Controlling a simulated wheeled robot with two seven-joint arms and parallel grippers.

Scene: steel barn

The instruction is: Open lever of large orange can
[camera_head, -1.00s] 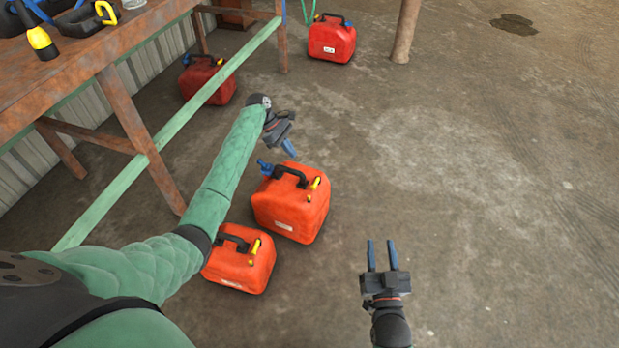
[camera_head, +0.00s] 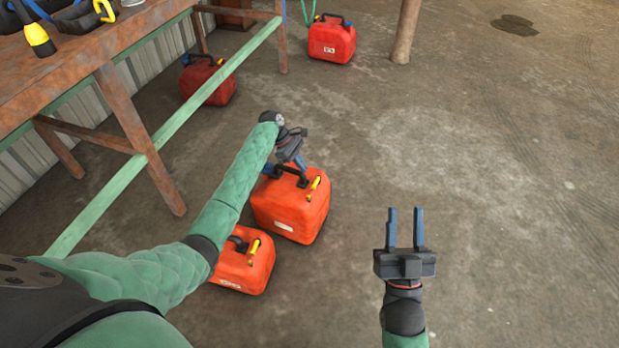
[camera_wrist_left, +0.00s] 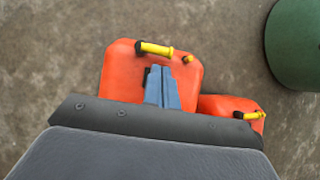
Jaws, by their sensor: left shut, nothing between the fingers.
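The large orange can (camera_head: 290,212) stands on the floor, with a black handle, a yellow piece (camera_head: 315,188) on its top and a blue part at the back left. My left gripper (camera_head: 299,165) is over the back of its top, near the handle and blue part. In the left wrist view its blue fingers (camera_wrist_left: 163,88) are together, in front of the large can (camera_wrist_left: 118,75), and they hide part of its top. I cannot tell if they touch it. The yellow piece (camera_wrist_left: 155,49) lies beyond the fingertips. My right gripper (camera_head: 405,228) is open and empty, right of the can.
A smaller orange can (camera_head: 245,268) stands close in front of the large one, partly behind my left arm. Two more red cans stand by the workbench (camera_head: 60,75), one below (camera_head: 207,82) and one farther back (camera_head: 331,42). The floor on the right is clear.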

